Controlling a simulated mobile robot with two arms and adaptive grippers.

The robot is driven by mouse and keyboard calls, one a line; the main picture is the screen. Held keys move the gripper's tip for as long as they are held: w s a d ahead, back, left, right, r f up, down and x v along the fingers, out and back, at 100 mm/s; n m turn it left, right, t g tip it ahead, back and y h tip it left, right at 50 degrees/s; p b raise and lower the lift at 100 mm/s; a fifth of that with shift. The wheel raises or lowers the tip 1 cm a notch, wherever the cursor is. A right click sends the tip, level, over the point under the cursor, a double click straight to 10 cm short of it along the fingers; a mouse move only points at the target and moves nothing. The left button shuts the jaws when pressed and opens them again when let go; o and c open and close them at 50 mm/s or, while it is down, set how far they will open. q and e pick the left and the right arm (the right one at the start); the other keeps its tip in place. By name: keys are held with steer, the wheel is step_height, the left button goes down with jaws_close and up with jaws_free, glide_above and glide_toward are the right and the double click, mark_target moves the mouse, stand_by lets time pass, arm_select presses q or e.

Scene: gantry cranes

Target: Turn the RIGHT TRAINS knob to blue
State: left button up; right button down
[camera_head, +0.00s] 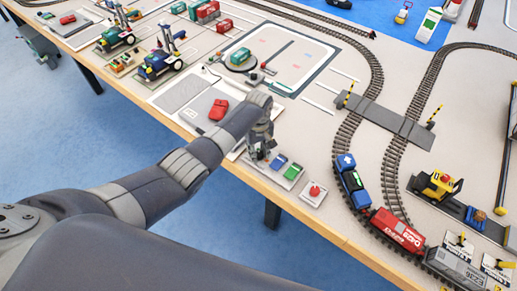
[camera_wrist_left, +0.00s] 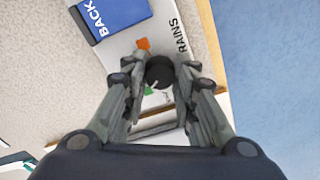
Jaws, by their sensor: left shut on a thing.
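My left gripper (camera_head: 262,152) reaches down onto a small control panel near the table's front edge. In the left wrist view its two fingers (camera_wrist_left: 160,76) are shut on a round black knob (camera_wrist_left: 160,70), one on each side. The knob sits on a pale panel (camera_wrist_left: 185,50) with partly readable lettering "RAINS". An orange mark (camera_wrist_left: 143,44) and a green mark (camera_wrist_left: 148,91) show beside the knob. A pale pointer line on the knob faces the green side. I see no blue mark by the knob; the fingers hide part of the panel. My right gripper is out of view.
A blue "BACK" button (camera_wrist_left: 110,15) lies close to the knob; it also shows in the head view (camera_head: 279,161) beside a green button (camera_head: 292,171). A red button (camera_head: 314,190) stands further right. A train (camera_head: 398,231) is on the tracks.

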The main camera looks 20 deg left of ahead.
mark_target(259, 154)
arm_select(q)
steer(key=m+p, duration=0.1)
steer(key=m, duration=0.5)
steer(key=shift+s, duration=0.1)
stand_by(0.4)
steer(key=o, duration=1.1)
steer(key=shift+r, duration=0.1)
steer(key=shift+r, duration=0.2)
step_height(259, 154, up, 11)
steer(key=shift+r, duration=0.2)
steer(key=shift+f, duration=0.1)
